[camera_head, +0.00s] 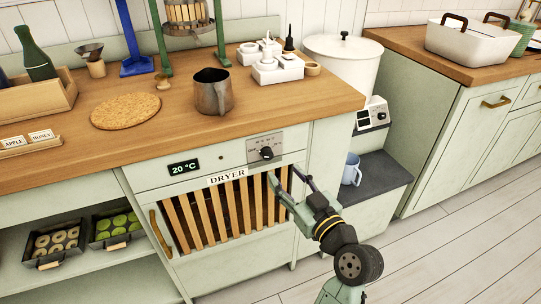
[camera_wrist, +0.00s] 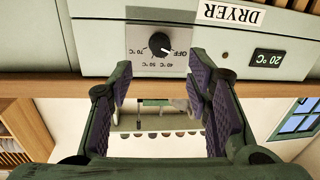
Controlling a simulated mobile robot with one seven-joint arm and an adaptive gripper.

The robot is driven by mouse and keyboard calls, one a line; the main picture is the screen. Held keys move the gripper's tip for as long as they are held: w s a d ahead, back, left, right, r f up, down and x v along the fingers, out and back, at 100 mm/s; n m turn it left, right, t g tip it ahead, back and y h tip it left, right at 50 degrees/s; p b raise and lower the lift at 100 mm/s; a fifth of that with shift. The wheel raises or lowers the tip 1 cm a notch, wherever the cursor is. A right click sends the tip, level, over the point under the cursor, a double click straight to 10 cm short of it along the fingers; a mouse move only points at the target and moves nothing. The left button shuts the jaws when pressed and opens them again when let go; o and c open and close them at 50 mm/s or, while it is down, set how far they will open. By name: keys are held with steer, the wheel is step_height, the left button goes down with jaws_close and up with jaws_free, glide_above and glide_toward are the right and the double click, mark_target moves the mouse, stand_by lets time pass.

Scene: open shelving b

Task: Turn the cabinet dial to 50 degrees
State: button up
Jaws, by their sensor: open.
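The cabinet dial (camera_head: 266,153) is a round black knob on a grey plate, above the slatted dryer door. In the wrist view, which is upside down, the dial (camera_wrist: 160,45) has a white pointer mark directed at OFF. Labels reading 40, 50 and 70 °C show around it. My gripper (camera_head: 284,176) is open and empty, in front of the cabinet just below the dial. In the wrist view my gripper (camera_wrist: 160,82) has its fingers spread to either side of the dial, apart from it.
A display (camera_head: 184,167) beside the dial reads 20 °C. The dryer door (camera_head: 225,215) has wooden slats and a brass handle. A metal pitcher (camera_head: 211,92) stands on the worktop above. A blue mug (camera_head: 351,169) and a white bin (camera_head: 343,65) are at right. The floor at right is clear.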

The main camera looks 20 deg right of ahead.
mark_target(269, 157)
steer(key=w, duration=0.2)
steer(key=w+p, duration=0.1)
steer(key=w, duration=0.2)
steer(key=w+a, duration=0.1)
steer(key=w, duration=0.1)
steer(key=shift+w+p, duration=0.3)
steer(key=shift+p, duration=0.1)
steer(key=shift+c, duration=0.2)
jaws_close()
